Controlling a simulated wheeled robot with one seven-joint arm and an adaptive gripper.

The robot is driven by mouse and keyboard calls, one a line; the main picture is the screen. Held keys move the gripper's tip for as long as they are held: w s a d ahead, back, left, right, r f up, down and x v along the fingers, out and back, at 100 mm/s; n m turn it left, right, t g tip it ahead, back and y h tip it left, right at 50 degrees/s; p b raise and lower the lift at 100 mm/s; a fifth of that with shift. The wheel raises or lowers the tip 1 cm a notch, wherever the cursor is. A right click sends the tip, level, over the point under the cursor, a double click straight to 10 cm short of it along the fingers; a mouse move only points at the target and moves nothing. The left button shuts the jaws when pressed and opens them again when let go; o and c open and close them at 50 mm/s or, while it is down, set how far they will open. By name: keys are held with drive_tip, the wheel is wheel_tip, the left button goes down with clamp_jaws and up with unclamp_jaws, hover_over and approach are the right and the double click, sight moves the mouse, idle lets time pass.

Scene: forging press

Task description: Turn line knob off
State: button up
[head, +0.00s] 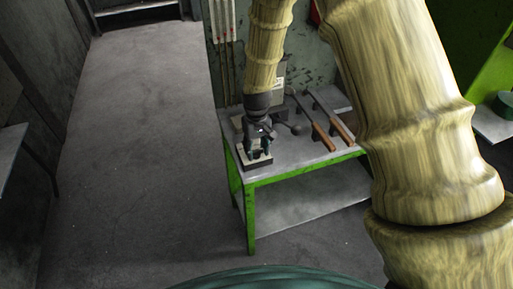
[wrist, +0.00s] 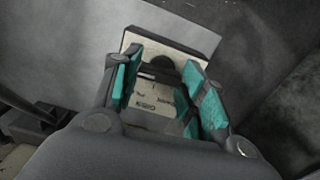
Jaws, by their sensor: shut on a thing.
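The line knob (wrist: 163,70) is a dark piece on a cream panel (wrist: 148,100) with dark lettering that I cannot read surely. The panel sits on a small dark block (head: 257,166) at the front left corner of the green-framed table. My gripper (head: 259,150) points down over it. In the wrist view its teal-padded fingers (wrist: 163,82) stand on either side of the knob, shut on it. The fingers and the knob's shadowed shape hide which way the knob points.
The table (head: 297,158) has a grey top and a lower shelf. Two tools with wooden handles (head: 323,138) lie right of my gripper. A grey box (head: 281,78) stands behind, by the wall. Open concrete floor (head: 145,130) lies to the left.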

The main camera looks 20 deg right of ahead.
sight(257, 150)
drive_tip(key=shift+m, duration=0.5)
drive_tip(key=o, duration=1)
wheel_tip(257, 150, up, 12)
idle(0.3)
idle(0.4)
